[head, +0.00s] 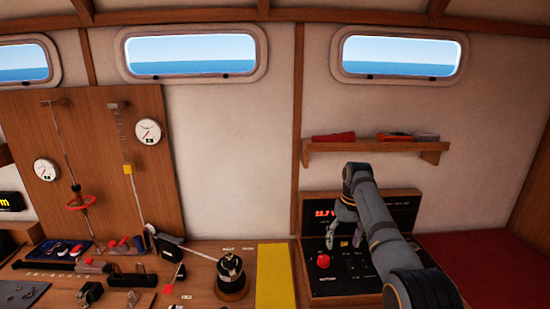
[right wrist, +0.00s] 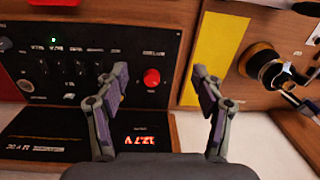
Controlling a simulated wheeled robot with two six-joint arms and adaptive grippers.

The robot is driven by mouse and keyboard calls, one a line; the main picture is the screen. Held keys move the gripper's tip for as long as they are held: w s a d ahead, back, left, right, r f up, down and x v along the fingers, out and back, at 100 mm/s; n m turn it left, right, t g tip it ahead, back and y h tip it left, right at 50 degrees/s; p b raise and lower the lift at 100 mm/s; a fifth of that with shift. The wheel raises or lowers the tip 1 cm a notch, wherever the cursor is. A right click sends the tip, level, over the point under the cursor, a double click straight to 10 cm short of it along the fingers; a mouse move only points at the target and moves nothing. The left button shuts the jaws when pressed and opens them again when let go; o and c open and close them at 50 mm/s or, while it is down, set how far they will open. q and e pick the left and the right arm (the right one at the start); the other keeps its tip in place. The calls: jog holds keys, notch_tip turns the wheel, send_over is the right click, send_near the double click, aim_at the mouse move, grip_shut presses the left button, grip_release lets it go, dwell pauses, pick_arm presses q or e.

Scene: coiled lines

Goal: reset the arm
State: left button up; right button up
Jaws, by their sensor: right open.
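My right arm comes in from the lower right in the head view. Its gripper (head: 338,232) hangs in front of the black switch panel (head: 330,284), over its upper part. In the right wrist view the gripper (right wrist: 158,82) has its two fingers wide apart with nothing between them. The panel (right wrist: 60,110) lies beyond the fingers, with a red knob (right wrist: 151,77) seen between them. The knob also shows in the head view (head: 323,261). Part of the panel is hidden behind my arm. My left gripper is in neither view.
A yellow strip (head: 273,276) lies left of the panel. A winch drum (head: 231,275) with a line stands beside it. Several tools and a wooden board (head: 100,180) with gauges are at left. A shelf (head: 375,146) is above my arm; a red cushion (head: 490,262) is right.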

notch_tip(320, 180, down, 11)
jog(key=s+d, duration=0.2)
jog(key=shift+m+t+h, duration=0.5)
jog(key=shift+t, duration=0.4)
jog(key=s+f, duration=0.3)
jog(key=s, duration=0.1)
jog(key=s+d+f, duration=0.1)
jog(key=s+f, duration=0.2)
jog(key=s, duration=0.1)
jog(key=s+d+f, duration=0.1)
jog(key=s+f, duration=0.3)
jog(key=shift+s, duration=0.35)
jog(key=s+r+t, duration=0.2)
jog(key=s+r, duration=0.1)
jog(key=s, duration=1.9)
notch_tip(320, 180, down, 34)
jog(key=s+d+g+b, duration=0.2)
jog(key=b, duration=0.4)
pick_arm(q)
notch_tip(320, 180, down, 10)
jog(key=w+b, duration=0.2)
jog(key=b, duration=0.2)
pick_arm(e)
jog(key=s+d+f, duration=0.1)
jog(key=s+f, duration=1.7)
jog(key=shift+d+f+g, duration=0.15)
jog(key=shift+f+g, duration=0.15)
